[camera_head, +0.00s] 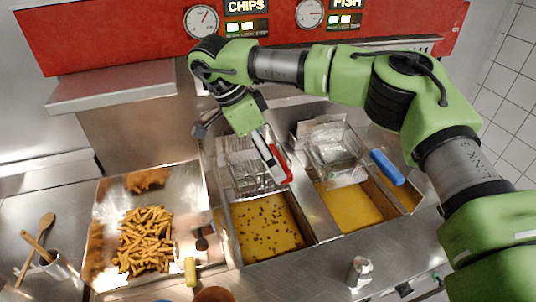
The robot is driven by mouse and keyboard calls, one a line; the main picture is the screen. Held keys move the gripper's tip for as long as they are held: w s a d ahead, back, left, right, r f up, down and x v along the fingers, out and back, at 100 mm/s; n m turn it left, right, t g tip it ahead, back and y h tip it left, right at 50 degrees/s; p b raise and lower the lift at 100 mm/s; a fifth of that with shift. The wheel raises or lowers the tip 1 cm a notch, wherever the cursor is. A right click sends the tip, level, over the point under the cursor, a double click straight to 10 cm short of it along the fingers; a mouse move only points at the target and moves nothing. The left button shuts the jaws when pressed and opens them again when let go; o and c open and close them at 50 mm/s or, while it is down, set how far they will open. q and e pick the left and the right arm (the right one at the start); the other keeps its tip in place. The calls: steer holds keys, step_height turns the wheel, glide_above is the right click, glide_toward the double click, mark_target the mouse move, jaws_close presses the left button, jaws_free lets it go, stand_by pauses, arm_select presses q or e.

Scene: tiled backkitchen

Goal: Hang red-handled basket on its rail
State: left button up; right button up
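The red-handled basket (240,172) is a wire mesh basket at the back of the left fryer vat (265,228). The oil in front of it lies open, with small brown pieces floating in it. Its red handle (282,166) points up and toward the front. My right arm reaches across from the right and bends down at the left. Its gripper (268,156) is right at the red handle, with a pale finger alongside it. The rail behind the basket is largely hidden by my arm, so I cannot tell whether the basket hangs on it. My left gripper is out of view.
A second wire basket (335,150) with a blue handle (387,167) is at the back of the right vat (350,207). A metal tray (190,225) of fries (146,238) stands left. Wooden spoons (38,245) are far left. A small metal shaker (360,272) stands in front.

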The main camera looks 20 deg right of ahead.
steer(key=shift+f+b, duration=0.75)
steer(key=shift+f, duration=0.65)
